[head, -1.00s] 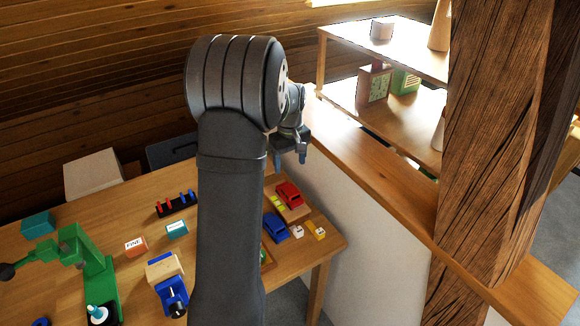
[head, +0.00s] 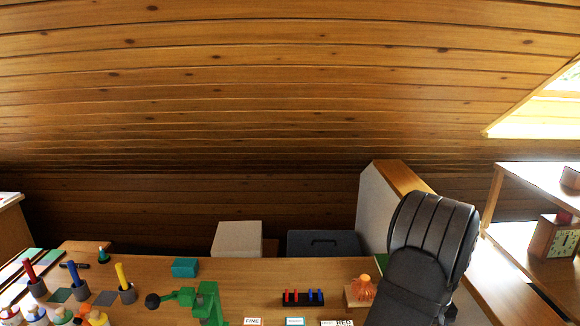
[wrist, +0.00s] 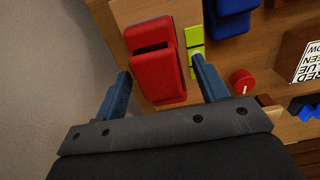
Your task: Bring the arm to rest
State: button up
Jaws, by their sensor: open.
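My arm (head: 425,265) rises at the right of the head view, and my gripper is hidden there. In the wrist view my gripper (wrist: 163,77) is open, with its two blue fingers apart.
In the wrist view, yellow-green pieces (wrist: 195,40), a blue car (wrist: 232,8) and a red knob (wrist: 241,82) lie close by. In the head view a green jointed stand (head: 207,302), a peg rack (head: 303,298) and an orange object (head: 364,287) stand on the table. A partition (head: 374,205) rises behind my arm.

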jog(key=shift+r, duration=1.85)
